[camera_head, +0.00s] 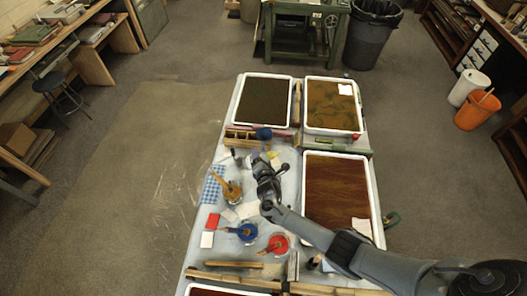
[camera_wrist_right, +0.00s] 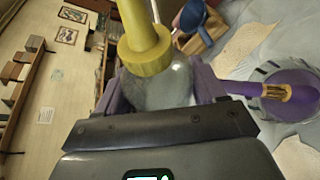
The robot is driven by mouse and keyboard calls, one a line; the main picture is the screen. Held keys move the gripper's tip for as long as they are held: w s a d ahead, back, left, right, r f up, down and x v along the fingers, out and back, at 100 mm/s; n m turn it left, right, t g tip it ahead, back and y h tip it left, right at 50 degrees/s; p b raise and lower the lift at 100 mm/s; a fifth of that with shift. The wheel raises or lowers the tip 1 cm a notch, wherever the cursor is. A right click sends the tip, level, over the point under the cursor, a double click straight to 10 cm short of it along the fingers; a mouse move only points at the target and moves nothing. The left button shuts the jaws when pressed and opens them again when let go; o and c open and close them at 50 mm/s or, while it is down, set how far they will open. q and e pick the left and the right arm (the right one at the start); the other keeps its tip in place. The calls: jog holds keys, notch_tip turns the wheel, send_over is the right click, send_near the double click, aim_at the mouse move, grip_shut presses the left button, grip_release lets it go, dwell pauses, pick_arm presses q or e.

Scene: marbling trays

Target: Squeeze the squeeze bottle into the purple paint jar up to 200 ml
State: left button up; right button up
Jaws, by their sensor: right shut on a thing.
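My right gripper (camera_head: 264,165) is over the middle of the table, left of the large trays. In the right wrist view its fingers (camera_wrist_right: 160,92) are shut on the squeeze bottle, which has a clear body (camera_wrist_right: 165,87) and a yellow cap and nozzle (camera_wrist_right: 147,50). The purple paint jar (camera_wrist_right: 292,101) is beside the gripper, at the right of the wrist view, with a purple-handled brush lying across it. Its paint level cannot be read. In the head view the gripper hides most of the bottle. My left gripper is not in view.
Jars with brushes stand nearby: ochre (camera_head: 232,190), blue (camera_head: 247,232) and red (camera_head: 278,244). A wooden rack (camera_head: 240,138) and a blue item (camera_head: 264,133) are behind the gripper. Marbling trays (camera_head: 306,205) fill the table's right side. A checked cloth (camera_head: 211,188) lies at the left.

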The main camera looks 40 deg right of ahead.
jog(key=shift+s+a+f, duration=0.1)
jog(key=shift+a, duration=0.2)
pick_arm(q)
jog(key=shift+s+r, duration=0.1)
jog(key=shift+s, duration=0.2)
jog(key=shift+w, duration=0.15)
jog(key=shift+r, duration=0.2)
